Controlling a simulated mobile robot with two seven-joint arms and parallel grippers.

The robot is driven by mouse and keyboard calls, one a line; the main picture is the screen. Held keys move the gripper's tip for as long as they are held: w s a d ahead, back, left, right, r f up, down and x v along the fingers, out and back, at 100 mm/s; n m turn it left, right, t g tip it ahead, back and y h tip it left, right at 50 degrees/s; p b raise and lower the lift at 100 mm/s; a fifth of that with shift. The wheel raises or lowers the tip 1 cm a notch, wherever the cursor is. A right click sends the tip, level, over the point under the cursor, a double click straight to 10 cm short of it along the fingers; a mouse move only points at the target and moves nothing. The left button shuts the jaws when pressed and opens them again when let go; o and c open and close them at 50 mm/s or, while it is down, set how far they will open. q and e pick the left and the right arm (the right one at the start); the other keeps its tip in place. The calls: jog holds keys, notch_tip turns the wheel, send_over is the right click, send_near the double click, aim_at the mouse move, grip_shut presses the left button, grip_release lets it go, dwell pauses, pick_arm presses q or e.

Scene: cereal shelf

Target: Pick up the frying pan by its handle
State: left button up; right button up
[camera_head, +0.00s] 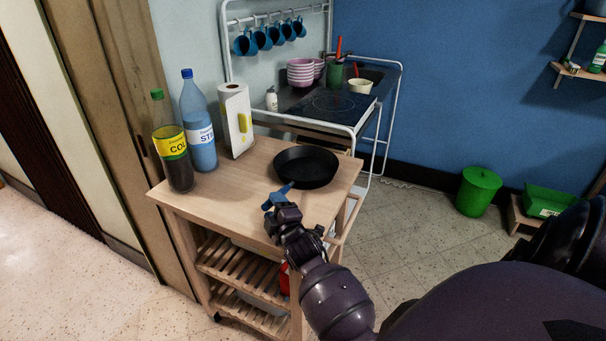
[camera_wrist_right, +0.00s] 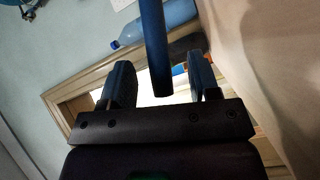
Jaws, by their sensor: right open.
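The black frying pan (camera_head: 306,167) sits on the wooden cart top near its right side. Its blue handle (camera_head: 283,190) points toward the front of the cart, at my right gripper (camera_head: 273,204). In the right wrist view, the handle (camera_wrist_right: 154,45) comes down from the top and its end lies between the two fingers of my right gripper (camera_wrist_right: 160,72). The fingers are open, with a gap on each side of the handle. My left gripper is not in view.
On the cart (camera_head: 235,212) stand a cola bottle (camera_head: 176,160), a blue water bottle (camera_head: 197,125) and a paper towel holder (camera_head: 237,120), left of the pan. A kitchen unit with a black cooktop (camera_head: 335,104) is behind. The cart's front middle is clear.

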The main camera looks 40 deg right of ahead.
jog(key=shift+x, duration=0.8)
grip_shut()
jog(key=shift+r, duration=0.15)
